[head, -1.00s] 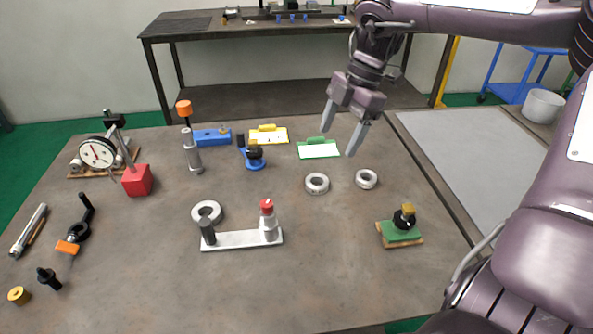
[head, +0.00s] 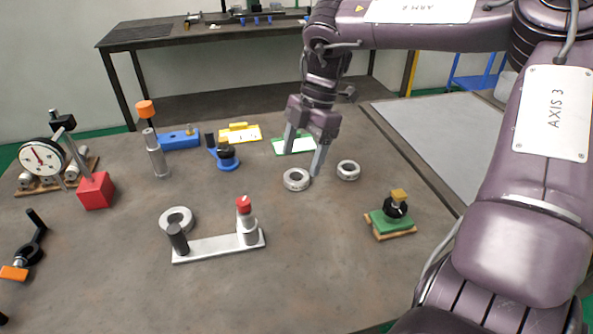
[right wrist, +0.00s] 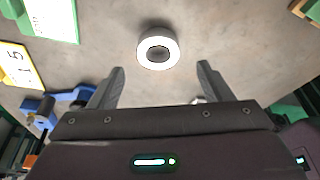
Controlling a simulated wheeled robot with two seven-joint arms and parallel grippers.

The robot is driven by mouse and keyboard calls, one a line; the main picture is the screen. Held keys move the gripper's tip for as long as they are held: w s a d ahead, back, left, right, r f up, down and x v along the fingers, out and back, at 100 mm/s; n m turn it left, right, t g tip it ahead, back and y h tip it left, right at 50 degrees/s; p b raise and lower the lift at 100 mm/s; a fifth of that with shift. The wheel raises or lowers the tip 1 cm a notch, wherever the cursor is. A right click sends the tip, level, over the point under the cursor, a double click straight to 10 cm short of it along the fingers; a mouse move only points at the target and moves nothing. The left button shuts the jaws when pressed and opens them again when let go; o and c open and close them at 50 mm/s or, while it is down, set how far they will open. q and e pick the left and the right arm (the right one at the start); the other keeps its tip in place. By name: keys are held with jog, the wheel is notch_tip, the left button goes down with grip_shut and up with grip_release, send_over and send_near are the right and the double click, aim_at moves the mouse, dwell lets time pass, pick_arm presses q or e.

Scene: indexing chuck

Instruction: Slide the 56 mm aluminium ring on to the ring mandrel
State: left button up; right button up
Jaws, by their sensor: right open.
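Three pale metal rings lie flat on the bench: a left ring (head: 176,212), a middle ring (head: 296,187) and a right ring (head: 348,177). I cannot read which is 56 mm. The mandrel is not clearly marked; a grey stepped post (head: 157,160) with an orange top stands at the back left. My right gripper (head: 302,164) is open and empty, pointing down above the middle ring, apart from it. The right wrist view shows one ring (right wrist: 158,66) beyond the open fingers, apparently the right one; another pale bit is mostly hidden by the gripper body. My left gripper is not in view.
A metal bar fixture (head: 210,249) carries a dark post and a red-capped post. A green fixture (head: 390,221) stands front right. Yellow (head: 240,135) and green-edged (head: 294,145) cards, a blue fixture (head: 226,162) and a dial gauge (head: 42,158) are further back.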

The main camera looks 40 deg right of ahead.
aim_at(298, 169)
jog(key=x, duration=0.4)
jog(key=shift+w+d+f, duration=0.1)
jog(key=shift+d+f, duration=0.05)
jog(key=shift+f, duration=0.15)
jog(key=shift+c, duration=0.2)
jog(key=c, duration=1.1)
jog(key=shift+o, duration=0.2)
jog(key=shift+r, duration=0.15)
